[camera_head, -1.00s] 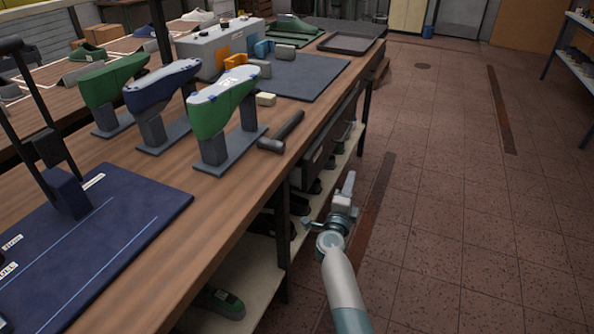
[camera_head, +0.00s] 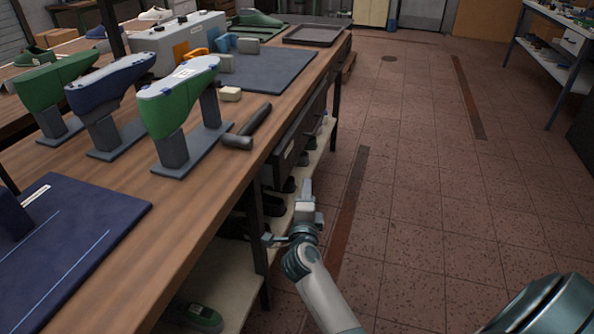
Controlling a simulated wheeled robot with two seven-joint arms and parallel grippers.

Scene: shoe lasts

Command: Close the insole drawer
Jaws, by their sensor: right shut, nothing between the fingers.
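The insole drawer (camera_head: 289,150) appears as a dark front under the right edge of the wooden workbench (camera_head: 222,190). It is seen at a steep angle, and I cannot tell how far it stands out. My right gripper (camera_head: 307,187) is shut and empty. It is in front of the bench's open side, below and a little right of the drawer in the picture, with its fingers pointing away from me. I see no clear contact with the drawer. My left gripper is not in view.
Shoe lasts on stands, including a green one (camera_head: 180,103), and a hammer (camera_head: 249,128) are on the bench. A dark bench leg (camera_head: 258,245) and a lower shelf (camera_head: 225,285) are left of my right arm. The tiled floor (camera_head: 420,180) to the right is clear.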

